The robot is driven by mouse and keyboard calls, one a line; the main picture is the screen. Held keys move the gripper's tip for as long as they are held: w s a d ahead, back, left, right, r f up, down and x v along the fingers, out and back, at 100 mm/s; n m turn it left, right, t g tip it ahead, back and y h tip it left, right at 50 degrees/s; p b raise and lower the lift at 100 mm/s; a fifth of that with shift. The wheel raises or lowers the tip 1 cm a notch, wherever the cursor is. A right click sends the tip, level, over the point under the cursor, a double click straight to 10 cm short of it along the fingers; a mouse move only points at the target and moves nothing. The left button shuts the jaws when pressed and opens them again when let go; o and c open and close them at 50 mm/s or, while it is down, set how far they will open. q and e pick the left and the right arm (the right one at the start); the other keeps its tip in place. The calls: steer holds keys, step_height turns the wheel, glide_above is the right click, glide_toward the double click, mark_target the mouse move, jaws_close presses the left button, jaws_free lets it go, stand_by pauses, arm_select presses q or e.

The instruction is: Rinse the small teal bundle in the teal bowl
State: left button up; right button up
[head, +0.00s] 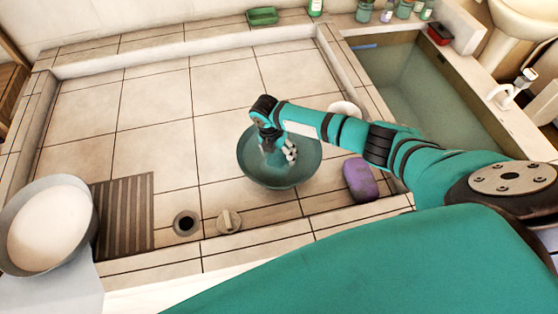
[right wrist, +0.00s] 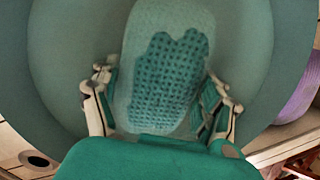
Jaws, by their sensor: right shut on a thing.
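The teal bowl (head: 305,172) sits on the tiled floor of the basin area, near the middle of the head view. My right gripper (head: 287,152) reaches down inside it. In the right wrist view the gripper (right wrist: 163,85) is shut on the small teal bundle (right wrist: 165,90), with one finger on each side. The bundle is rounded and pale teal, with a darker dotted patch. The bowl's inner wall (right wrist: 60,60) surrounds it there. Whether the bundle touches the bowl's bottom or any water, I cannot tell. The arm hides the bundle in the head view. My left gripper is out of view.
A purple block (head: 361,180) lies close right of the bowl, and a white round piece (head: 344,107) lies behind my arm. A grey bowl with pale contents (head: 50,222) stands at left beside a ribbed mat (head: 125,215). A deep trough (head: 430,90) lies right. The left tiles are clear.

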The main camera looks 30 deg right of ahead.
mark_target(278, 152)
steer(key=shift+r+p, duration=5.05)
steer(key=shift+r, duration=0.25)
step_height(278, 152, up, 2)
steer(key=shift+p, duration=0.35)
